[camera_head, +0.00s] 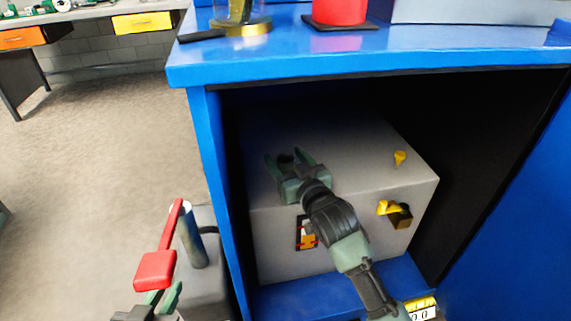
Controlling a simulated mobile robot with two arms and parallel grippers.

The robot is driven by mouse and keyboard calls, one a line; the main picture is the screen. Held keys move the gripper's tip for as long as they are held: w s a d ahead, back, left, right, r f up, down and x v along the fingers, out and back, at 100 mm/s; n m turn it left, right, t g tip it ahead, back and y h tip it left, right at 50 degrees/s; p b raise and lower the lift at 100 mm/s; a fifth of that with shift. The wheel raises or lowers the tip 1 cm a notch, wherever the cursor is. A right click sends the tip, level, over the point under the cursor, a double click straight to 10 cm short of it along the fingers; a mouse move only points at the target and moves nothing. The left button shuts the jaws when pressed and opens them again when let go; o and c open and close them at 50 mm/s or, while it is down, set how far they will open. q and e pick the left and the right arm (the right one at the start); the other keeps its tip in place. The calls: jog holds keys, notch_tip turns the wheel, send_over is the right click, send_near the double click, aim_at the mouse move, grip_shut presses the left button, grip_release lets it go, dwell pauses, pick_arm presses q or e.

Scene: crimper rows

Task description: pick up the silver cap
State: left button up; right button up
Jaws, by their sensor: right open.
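No clearly silver cap shows. My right gripper (289,160) is open above the top of a grey box (345,145) inside the blue cabinet. A small dark round shape (286,158) shows between its fingers; I cannot tell whether it is the cap or part of the gripper. My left gripper (162,298) is partly in view at the bottom left, just below a red block with a red bar (156,270). I cannot tell whether it touches the block.
The blue cabinet's (208,185) top and side walls surround the box. A grey cylinder (190,240) stands left of the cabinet. A red container (339,10) stands on the cabinet top.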

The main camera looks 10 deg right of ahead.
jog(key=shift+w, duration=0.2)
jog(key=c, duration=1.4)
jog(key=shift+r, duration=0.2)
